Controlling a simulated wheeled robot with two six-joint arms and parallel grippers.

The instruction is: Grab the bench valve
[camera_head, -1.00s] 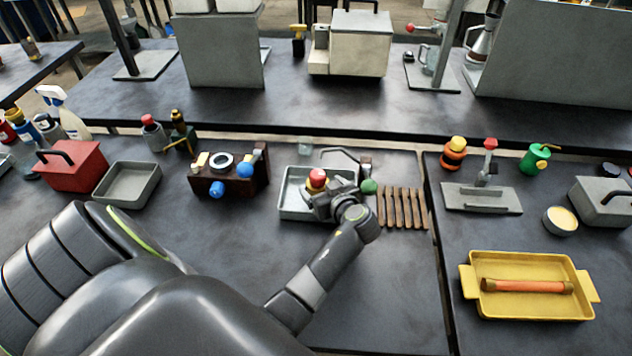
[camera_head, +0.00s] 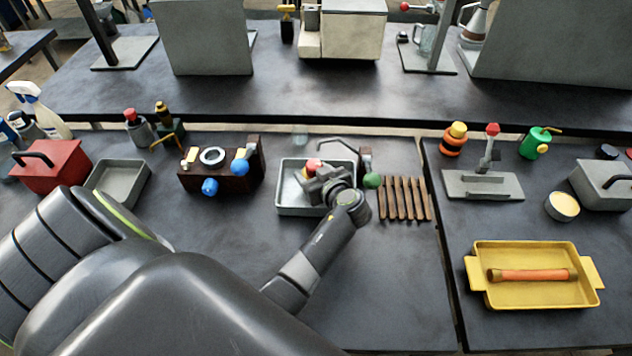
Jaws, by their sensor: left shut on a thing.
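A small red-topped thing (camera_head: 312,166), likely the bench valve, shows at my left gripper (camera_head: 316,179), over the grey tray-like sink (camera_head: 287,205). The gripper is shut on it, and the gripper and wrist hide most of it. I cannot tell whether it touches the sink floor. A curved metal tap (camera_head: 345,146) stands behind the sink, with a green ball knob (camera_head: 372,180) just right of my wrist. My right gripper is not in view.
A brown block with blue knobs (camera_head: 225,178) stands left of the sink. A slatted wooden rack (camera_head: 404,198) lies to its right. A yellow tray (camera_head: 535,292) holds an orange rod (camera_head: 530,275). The bench front between sink and tray is clear.

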